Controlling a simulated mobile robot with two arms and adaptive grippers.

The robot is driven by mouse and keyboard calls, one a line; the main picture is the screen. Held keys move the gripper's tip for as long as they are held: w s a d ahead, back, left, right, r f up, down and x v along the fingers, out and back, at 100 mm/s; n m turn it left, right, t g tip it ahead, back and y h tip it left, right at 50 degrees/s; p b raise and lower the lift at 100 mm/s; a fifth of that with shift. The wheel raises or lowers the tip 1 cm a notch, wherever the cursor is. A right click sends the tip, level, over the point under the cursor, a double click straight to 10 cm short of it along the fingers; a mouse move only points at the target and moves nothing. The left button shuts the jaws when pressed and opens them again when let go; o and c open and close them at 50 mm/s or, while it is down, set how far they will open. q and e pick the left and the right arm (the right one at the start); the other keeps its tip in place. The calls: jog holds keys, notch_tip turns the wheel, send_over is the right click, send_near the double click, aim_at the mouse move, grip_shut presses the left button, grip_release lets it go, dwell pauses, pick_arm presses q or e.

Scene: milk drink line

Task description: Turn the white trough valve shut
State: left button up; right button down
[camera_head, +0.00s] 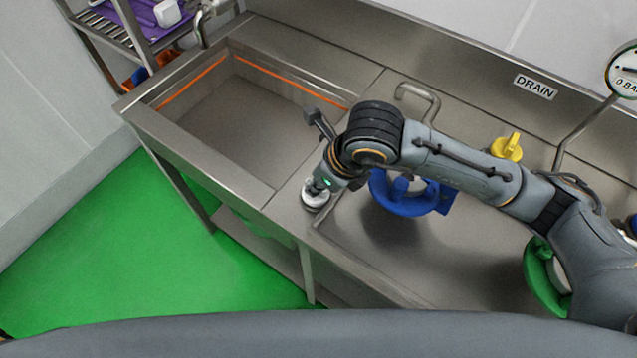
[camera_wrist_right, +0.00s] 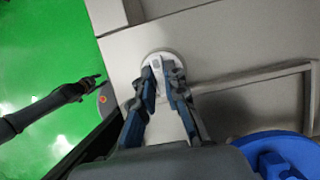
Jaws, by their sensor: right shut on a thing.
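The white trough valve (camera_head: 315,197) is a small round white knob on the steel ledge between the basin and the drain section. It also shows in the right wrist view (camera_wrist_right: 151,58), partly covered by the fingers. My right gripper (camera_head: 318,187) is over it from above; in the wrist view its two fingers (camera_wrist_right: 162,88) are shut on the valve's raised grip. My left gripper does not show in the head view. A dark arm at the left of the wrist view seems to be mine, with its gripper (camera_wrist_right: 92,80) too small to read.
An empty steel basin (camera_head: 225,125) with an orange line lies left. A blue valve (camera_head: 405,205), a yellow valve (camera_head: 507,147) and a green ring (camera_head: 540,280) are near my right arm. A bent pipe (camera_head: 418,93) stands behind. Green floor (camera_head: 130,255) is clear.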

dwell(0.4)
jog(key=c, duration=1.4)
grip_release()
jog(key=v, duration=1.2)
jog(key=shift+a, duration=0.1)
